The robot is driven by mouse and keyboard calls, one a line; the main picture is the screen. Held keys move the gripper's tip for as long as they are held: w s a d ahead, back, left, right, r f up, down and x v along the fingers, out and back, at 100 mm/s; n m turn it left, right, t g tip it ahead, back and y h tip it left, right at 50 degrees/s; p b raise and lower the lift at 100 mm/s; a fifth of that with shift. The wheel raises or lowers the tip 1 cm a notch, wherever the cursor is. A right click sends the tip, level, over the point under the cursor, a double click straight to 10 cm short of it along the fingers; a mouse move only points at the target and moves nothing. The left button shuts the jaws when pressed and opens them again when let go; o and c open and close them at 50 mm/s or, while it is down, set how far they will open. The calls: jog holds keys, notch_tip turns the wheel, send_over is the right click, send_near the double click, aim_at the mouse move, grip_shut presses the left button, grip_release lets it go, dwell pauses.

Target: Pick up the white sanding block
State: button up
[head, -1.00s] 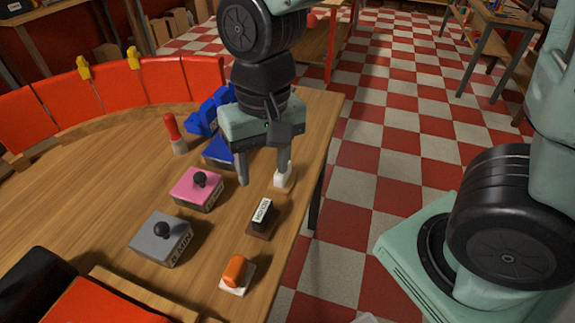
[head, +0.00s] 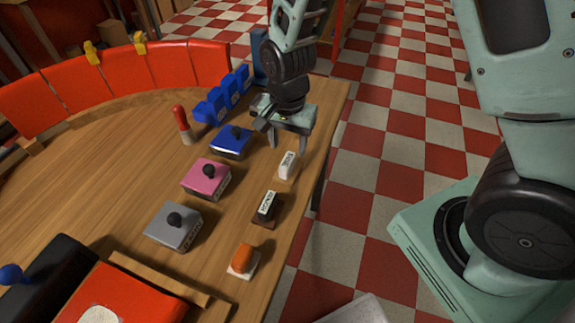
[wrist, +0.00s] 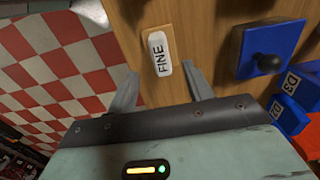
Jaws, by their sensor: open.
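The white sanding block (head: 288,164) stands on the wooden table near its right edge. In the wrist view the white block (wrist: 159,55) shows a label reading "FINE" and lies beyond and between the fingertips. My gripper (head: 287,141) is open and empty, just behind and above the block in the head view. In the wrist view the two fingers of my gripper (wrist: 160,80) are spread apart, one on each side of the block's line, not touching it.
A dark labelled block (head: 265,207) and an orange-topped block (head: 242,261) stand nearer along the same edge. Blue (head: 231,141), pink (head: 206,178) and grey (head: 174,228) knobbed boxes stand to the left. A red-topped peg (head: 182,123) and blue bins (head: 222,97) stand farther back. The checkered floor lies right.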

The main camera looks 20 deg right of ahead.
aim_at(287, 160)
jog(key=shift+f+p, duration=0.85)
jog(key=shift+f, duration=2.7)
jog(key=c, duration=1.1)
